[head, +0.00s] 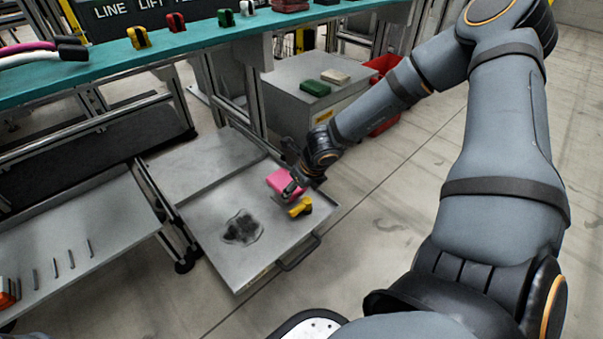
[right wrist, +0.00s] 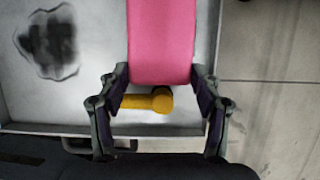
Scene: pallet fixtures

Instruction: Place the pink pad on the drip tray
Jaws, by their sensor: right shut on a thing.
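The pink pad (head: 281,182) is held in my right gripper (head: 293,188) over the drip tray (head: 195,213), near the tray's right side. In the right wrist view the pink pad (right wrist: 162,40) sits between the two fingers of the right gripper (right wrist: 161,88), which are shut on its sides. The drip tray (right wrist: 100,90) shows below it with a dark oily stain (right wrist: 48,44). I cannot tell whether the pad touches the tray. My left gripper is not in view.
A yellow object (head: 300,207) lies on the tray beside the gripper; it also shows in the right wrist view (right wrist: 148,102). A grey cabinet (head: 290,95) carries a green pad (head: 315,88) and a pale pad (head: 335,76). A teal shelf (head: 185,44) runs along the back.

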